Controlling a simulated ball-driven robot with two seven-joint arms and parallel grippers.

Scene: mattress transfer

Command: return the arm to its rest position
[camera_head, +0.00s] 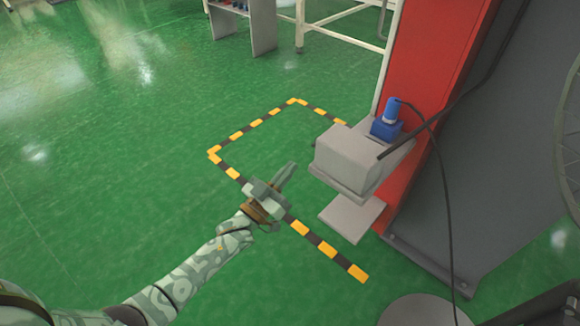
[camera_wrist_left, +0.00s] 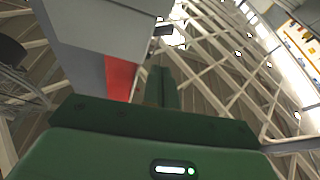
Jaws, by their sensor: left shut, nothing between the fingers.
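My left arm comes in from the lower left in the head view. Its gripper (camera_head: 287,175) is shut and empty, its fingers pointing up and to the right over the green floor. It is a little left of a grey box-shaped machine part and looks apart from it. In the left wrist view the shut fingers (camera_wrist_left: 162,88) stand upright in the middle, above the green gripper body. My right gripper is not in view.
The grey machine part (camera_head: 352,160) carries a blue fitting (camera_head: 387,120) and juts from a red panel (camera_head: 432,70). A black cable (camera_head: 445,200) hangs beside it. Yellow-black floor tape (camera_head: 237,135) marks a rectangle. Open green floor (camera_head: 110,130) lies to the left.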

